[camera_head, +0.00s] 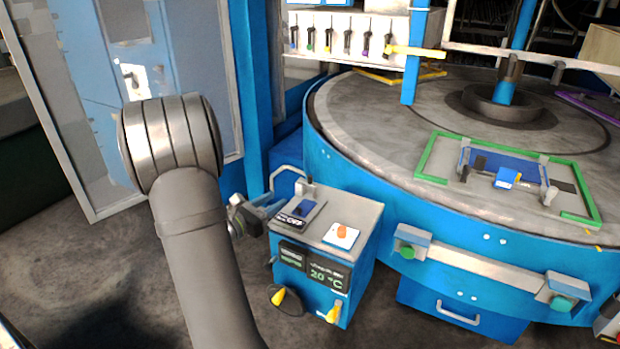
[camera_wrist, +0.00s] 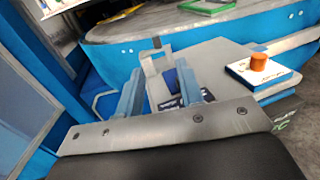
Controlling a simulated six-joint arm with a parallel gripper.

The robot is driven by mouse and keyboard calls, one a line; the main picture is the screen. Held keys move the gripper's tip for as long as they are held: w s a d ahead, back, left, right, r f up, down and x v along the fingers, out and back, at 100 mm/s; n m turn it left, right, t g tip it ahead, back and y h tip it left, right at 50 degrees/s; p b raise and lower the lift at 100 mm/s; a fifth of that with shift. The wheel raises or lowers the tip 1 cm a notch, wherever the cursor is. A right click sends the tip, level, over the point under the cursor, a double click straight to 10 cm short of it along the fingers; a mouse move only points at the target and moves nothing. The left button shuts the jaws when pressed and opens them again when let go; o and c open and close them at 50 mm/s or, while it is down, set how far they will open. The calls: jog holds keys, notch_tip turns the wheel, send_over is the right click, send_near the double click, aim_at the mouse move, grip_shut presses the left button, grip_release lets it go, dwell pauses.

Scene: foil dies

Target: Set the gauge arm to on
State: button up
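A grey-and-blue control box (camera_head: 322,285) stands left of the big round table. A thin bent grey arm, which looks like the gauge arm (camera_head: 288,170), rises at the back left of its top. In the wrist view a grey upright arm (camera_wrist: 149,68) with a dark tip shows beyond and between my fingers. My gripper (camera_head: 272,209) is at the box's left edge, beside the dark-and-blue panel (camera_head: 298,214) on top. In the wrist view my gripper (camera_wrist: 160,85) has its two blue fingers apart, with nothing clearly held. I cannot tell whether they touch the arm, or read its setting.
An orange button (camera_head: 342,232) on a white plate sits on the box's right side. A display (camera_head: 313,266) and two yellow-handled knobs (camera_head: 278,297) are on its front. The round table (camera_head: 385,150) stands close behind and right. A blue post (camera_head: 252,100) rises behind.

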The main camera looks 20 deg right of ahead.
aim_at(308, 179)
jog(key=shift+n+t+y, duration=0.3)
jog(key=shift+n+t, duration=0.1)
jog(key=x, duration=1.1)
jog(key=f+x, duration=0.1)
jog(key=x, duration=0.4)
jog(key=shift+w+d, duration=0.1)
jog(key=shift+w, duration=0.05)
jog(key=shift+c, duration=0.2)
grip_shut()
